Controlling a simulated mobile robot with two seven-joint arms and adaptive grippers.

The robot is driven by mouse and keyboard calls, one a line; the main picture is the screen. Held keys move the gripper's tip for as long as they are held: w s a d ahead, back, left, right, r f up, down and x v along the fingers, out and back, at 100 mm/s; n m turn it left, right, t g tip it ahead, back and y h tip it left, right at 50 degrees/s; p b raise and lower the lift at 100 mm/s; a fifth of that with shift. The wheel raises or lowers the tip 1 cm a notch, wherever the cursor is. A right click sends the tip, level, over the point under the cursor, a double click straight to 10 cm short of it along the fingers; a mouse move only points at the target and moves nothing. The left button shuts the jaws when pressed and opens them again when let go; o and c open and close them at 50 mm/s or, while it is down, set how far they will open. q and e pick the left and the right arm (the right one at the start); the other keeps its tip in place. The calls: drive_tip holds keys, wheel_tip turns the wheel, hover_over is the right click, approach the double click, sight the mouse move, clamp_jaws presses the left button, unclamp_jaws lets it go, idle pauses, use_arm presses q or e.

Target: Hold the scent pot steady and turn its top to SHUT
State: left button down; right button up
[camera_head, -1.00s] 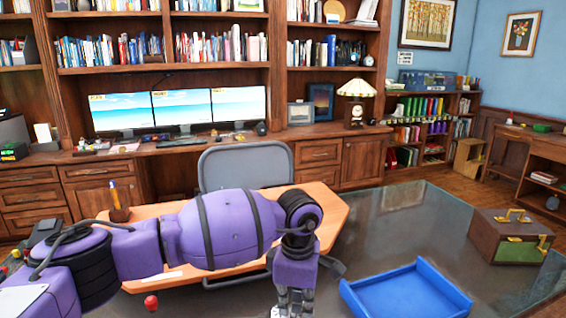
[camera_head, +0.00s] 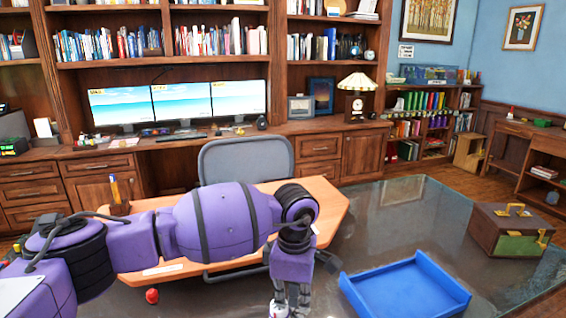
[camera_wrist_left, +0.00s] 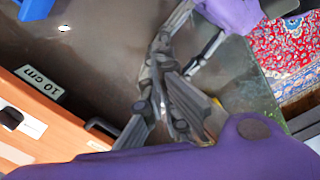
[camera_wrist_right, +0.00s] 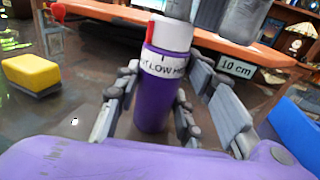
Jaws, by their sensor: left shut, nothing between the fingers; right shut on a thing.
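The scent pot (camera_wrist_right: 154,100) is a purple cylinder standing upright in the right wrist view. Its white band shows "LOW" and part of another word. Its white top (camera_wrist_right: 171,34) carries a red tab at the left. My right gripper (camera_wrist_right: 153,108) is shut around the pot's purple body. My left gripper (camera_head: 289,303) is shut and empty, pointing down at the bottom of the head view. Its grey fingers also show just above the top in the right wrist view (camera_wrist_right: 212,14); I cannot tell whether they touch it. The pot is hidden in the head and left wrist views.
A yellow sponge-like block (camera_wrist_right: 32,72) lies left of the pot. A blue tray (camera_head: 405,290) and a green-brown box (camera_head: 510,230) stand on the glass desk. An orange board (camera_head: 328,208) with a "10 cm" label (camera_wrist_right: 236,67) lies behind. A small red knob (camera_head: 152,296) shows at lower left.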

use_arm(q)
drive_tip(key=shift+s+a+f, duration=0.15)
drive_tip(key=shift+a+f, duration=0.25)
drive_tip(key=shift+f, duration=0.1)
use_arm(e)
drive_tip(key=shift+d+f, duration=0.15)
drive_tip(key=shift+w, duration=0.1)
use_arm(q)
wheel_tip(320, 180, up, 6)
drive_tip(key=d, duration=0.1)
drive_tip(key=shift+r, duration=0.25)
use_arm(e)
drive_tip(key=shift+f, duration=0.1)
use_arm(q)
drive_tip(key=shift+d, duration=0.1)
use_arm(e)
drive_tip(key=o, duration=1.4)
